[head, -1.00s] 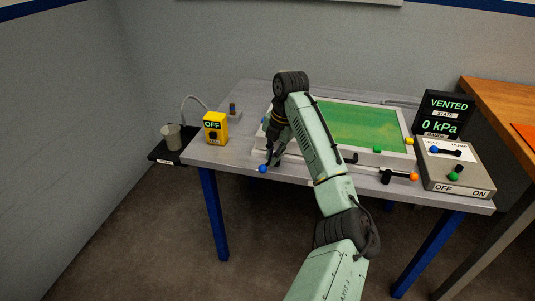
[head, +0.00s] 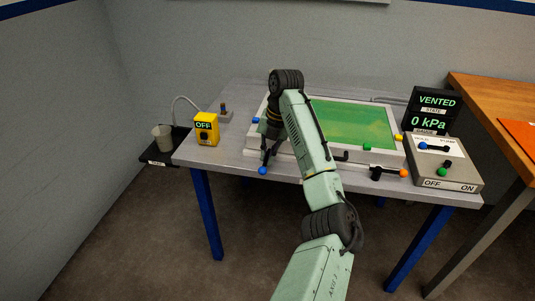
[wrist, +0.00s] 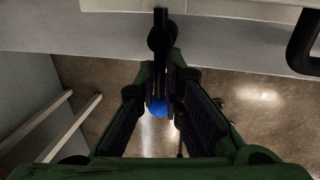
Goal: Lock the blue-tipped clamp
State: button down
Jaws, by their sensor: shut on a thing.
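The blue-tipped clamp shows its blue ball (head: 262,171) at the front left of the white-framed tray (head: 337,152), hanging at the table's front edge. Its dark lever shows in the wrist view (wrist: 161,40), running toward my gripper from the tray side. My gripper (wrist: 159,100) points down and is shut on the clamp's lever by the blue ball, which shows between the fingers. In the head view my gripper (head: 266,158) partly hides the clamp's base. Whether the clamp is locked cannot be told.
A yellow box (head: 206,129) reading OFF stands at left. A control box (head: 445,163) and a display (head: 434,110) reading VENTED, 0 kPa stand at right. A cup (head: 162,138) sits beyond the table's left edge.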

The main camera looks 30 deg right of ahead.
jog(key=shift+f, duration=0.1)
jog(key=c, duration=1.7)
grip_release()
jog(key=r, duration=0.4)
jog(key=s+d+r, duration=0.1)
jog(key=r, duration=0.3)
jog(key=d+r, duration=0.1)
jog(key=r, duration=0.2)
jog(key=shift+s+r, duration=0.2)
jog(key=shift+r, duration=0.2)
jog(key=shift+a, duration=0.1)
